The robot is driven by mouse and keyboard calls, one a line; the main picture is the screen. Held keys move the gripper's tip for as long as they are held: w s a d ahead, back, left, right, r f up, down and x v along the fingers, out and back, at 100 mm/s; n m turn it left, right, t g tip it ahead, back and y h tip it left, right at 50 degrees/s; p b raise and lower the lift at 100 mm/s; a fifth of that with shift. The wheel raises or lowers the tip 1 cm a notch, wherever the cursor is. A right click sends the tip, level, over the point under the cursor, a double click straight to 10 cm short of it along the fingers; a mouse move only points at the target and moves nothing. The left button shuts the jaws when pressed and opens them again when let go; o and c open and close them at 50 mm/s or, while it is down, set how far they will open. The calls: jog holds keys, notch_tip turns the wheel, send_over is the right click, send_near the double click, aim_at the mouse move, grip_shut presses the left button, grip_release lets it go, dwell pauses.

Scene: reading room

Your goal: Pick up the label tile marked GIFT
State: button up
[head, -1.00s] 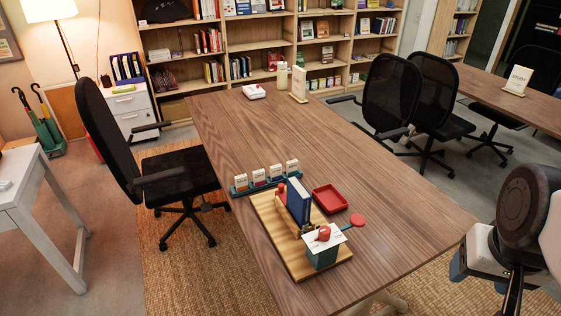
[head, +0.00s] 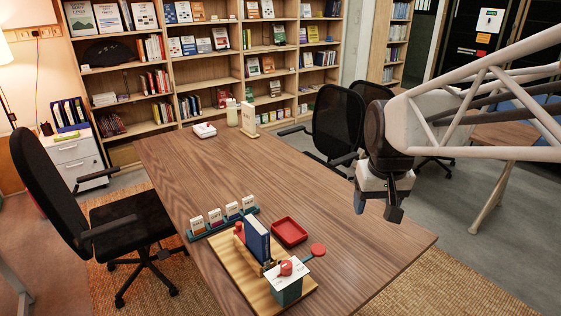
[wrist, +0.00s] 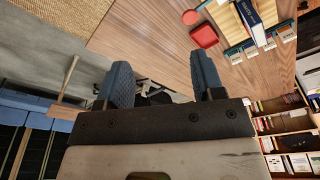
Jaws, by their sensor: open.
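Several white label tiles (head: 215,217) stand upright in a row in a teal rack (head: 205,235) on the wooden table. The tiles also show at the upper right of the wrist view (wrist: 268,45). Their print is too small to read, so I cannot tell which is marked GIFT. My gripper (head: 377,207) is open and empty, above the right edge of the table, well to the right of the rack. Its two blue fingers stand apart in the wrist view (wrist: 163,80).
A wooden board (head: 238,277) beside the rack bears a blue book (head: 257,240) and a dark green box (head: 287,293) with a white card and red knob. A red tray (head: 290,232) lies near it. The table's middle is clear. Chairs stand on both sides.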

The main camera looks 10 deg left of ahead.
jog(key=w+a+f+n, duration=0.2)
jog(key=w+a, duration=0.7)
jog(key=w, duration=0.2)
jog(key=n+g, duration=0.2)
jog(key=n, duration=0.3)
send_near(214, 211)
notch_tip(214, 211, down, 5)
jog(key=shift+w+f, duration=0.1)
jog(key=shift+f, duration=0.15)
jog(key=shift+a+f, duration=0.2)
jog(key=shift+f, duration=0.1)
jog(key=shift+f, duration=1.2)
jog(key=shift+f, duration=0.1)
